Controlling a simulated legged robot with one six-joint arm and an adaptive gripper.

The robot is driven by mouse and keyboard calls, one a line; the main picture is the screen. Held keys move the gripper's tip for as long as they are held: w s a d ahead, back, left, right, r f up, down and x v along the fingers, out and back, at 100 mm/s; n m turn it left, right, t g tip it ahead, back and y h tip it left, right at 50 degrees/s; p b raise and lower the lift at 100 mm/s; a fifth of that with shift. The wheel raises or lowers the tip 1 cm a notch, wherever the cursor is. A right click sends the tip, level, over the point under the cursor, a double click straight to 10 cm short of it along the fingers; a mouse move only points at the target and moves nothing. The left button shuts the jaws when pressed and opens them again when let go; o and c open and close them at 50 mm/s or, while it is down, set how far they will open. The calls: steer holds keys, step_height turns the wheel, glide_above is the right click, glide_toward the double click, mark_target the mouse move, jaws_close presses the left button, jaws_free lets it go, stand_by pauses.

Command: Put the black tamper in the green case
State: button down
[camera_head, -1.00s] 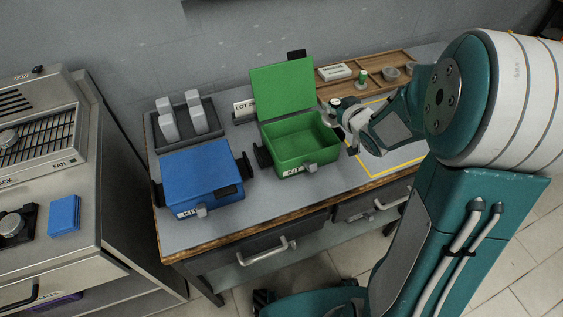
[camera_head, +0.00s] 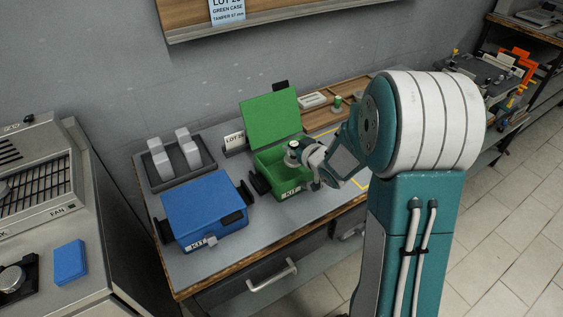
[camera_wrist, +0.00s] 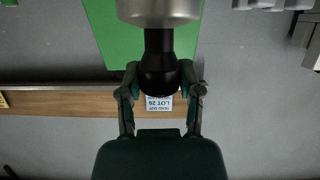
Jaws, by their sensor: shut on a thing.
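The green case (camera_head: 288,189) stands on the bench with its lid (camera_head: 270,118) open and tilted back. My gripper (camera_head: 303,154) is above the right part of the case opening. In the wrist view my gripper (camera_wrist: 160,85) is shut on the black tamper (camera_wrist: 158,62), with one finger on each side of its black handle. The tamper's wide metal base shows at the top of that view. In the head view the tamper (camera_head: 294,146) is small and partly hidden by the gripper. The case's inside is partly hidden by my arm.
A closed blue case (camera_head: 205,205) stands left of the green one. Behind it is a dark tray (camera_head: 175,158) with two grey items. A wooden tray (camera_head: 335,106) lies at the back right. A board (camera_head: 300,15) with a label hangs on the wall.

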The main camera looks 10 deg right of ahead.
steer(key=w+a+f, duration=0.1)
steer(key=f, duration=0.2)
steer(key=w+a+f, duration=0.1)
steer(key=w+f, duration=0.1)
steer(key=f, duration=0.1)
steer(key=w+a+f, duration=0.1)
steer(key=f, duration=0.2)
steer(key=shift+w+a, duration=0.15)
steer(key=shift+w, duration=0.05)
steer(key=shift+a, duration=0.3)
steer(key=shift+d+f, duration=0.3)
steer(key=shift+f, duration=0.25)
steer(key=shift+f, duration=0.1)
steer(key=shift+c, duration=1.4)
jaws_free()
steer(key=shift+a, duration=0.15)
